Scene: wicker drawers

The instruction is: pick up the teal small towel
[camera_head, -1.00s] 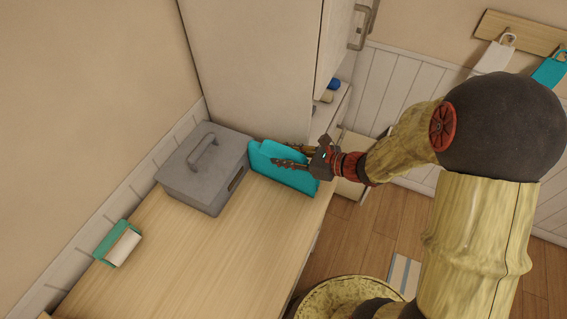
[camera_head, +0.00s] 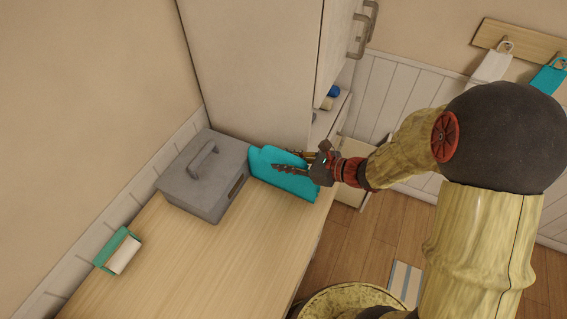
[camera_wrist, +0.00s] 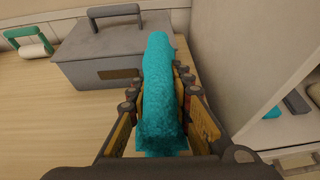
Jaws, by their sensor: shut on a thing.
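The teal small towel (camera_head: 275,176) is at the far end of the wooden counter, between the grey box and the tall white cabinet. My gripper (camera_head: 287,163) reaches it from the right in the head view. In the wrist view the towel (camera_wrist: 160,95) stands as a thick upright fold between the two fingers of my gripper (camera_wrist: 158,110). The fingers are shut on it from both sides. Whether its lower edge touches the counter is hidden.
A grey lidded box (camera_head: 205,178) with a handle stands right beside the towel. The white cabinet (camera_head: 255,70) rises close behind it. A green holder with a white roll (camera_head: 118,252) is at the counter's left. The counter's front (camera_head: 215,270) is clear.

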